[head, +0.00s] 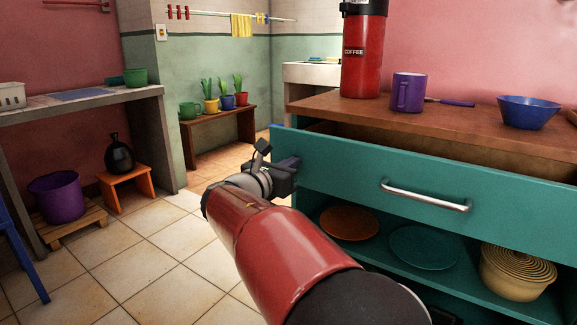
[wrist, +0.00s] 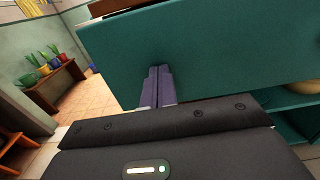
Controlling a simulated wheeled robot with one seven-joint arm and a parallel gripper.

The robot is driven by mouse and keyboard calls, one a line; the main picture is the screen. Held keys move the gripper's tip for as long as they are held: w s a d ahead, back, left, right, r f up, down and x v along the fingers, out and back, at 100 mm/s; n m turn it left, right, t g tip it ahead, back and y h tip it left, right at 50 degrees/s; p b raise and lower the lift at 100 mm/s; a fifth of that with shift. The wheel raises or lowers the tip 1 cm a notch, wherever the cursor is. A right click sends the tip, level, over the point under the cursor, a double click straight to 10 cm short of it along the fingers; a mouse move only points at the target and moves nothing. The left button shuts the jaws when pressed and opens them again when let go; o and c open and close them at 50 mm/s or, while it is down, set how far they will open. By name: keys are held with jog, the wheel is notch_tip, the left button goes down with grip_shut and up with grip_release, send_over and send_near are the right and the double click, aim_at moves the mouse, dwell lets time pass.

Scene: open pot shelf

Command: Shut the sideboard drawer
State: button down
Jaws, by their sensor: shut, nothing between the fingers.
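The teal sideboard drawer (head: 352,180) stands pulled out from under the wooden top, and its open inside shows behind the front panel. A metal bar handle (head: 425,196) is on its front. My gripper (head: 293,162) is at the left end of the drawer front, away from the handle. In the wrist view the shut purple-grey fingers (wrist: 158,82) point at the teal drawer front (wrist: 215,45), with nothing between them. They overlap the panel in the picture; I cannot tell whether they touch it.
On the sideboard top (head: 440,118) stand a red coffee flask (head: 362,60), a purple mug (head: 408,92) and a blue bowl (head: 528,112). Plates and a stack of yellow bowls (head: 518,272) sit on the open shelf below.

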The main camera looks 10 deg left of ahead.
jog(key=p+x, duration=0.4)
jog(key=x, duration=0.7)
jog(key=shift+w+d+r+p, duration=0.1)
jog(key=shift+w+p, duration=0.2)
jog(key=shift+p, duration=0.1)
jog(key=shift+r, duration=0.15)
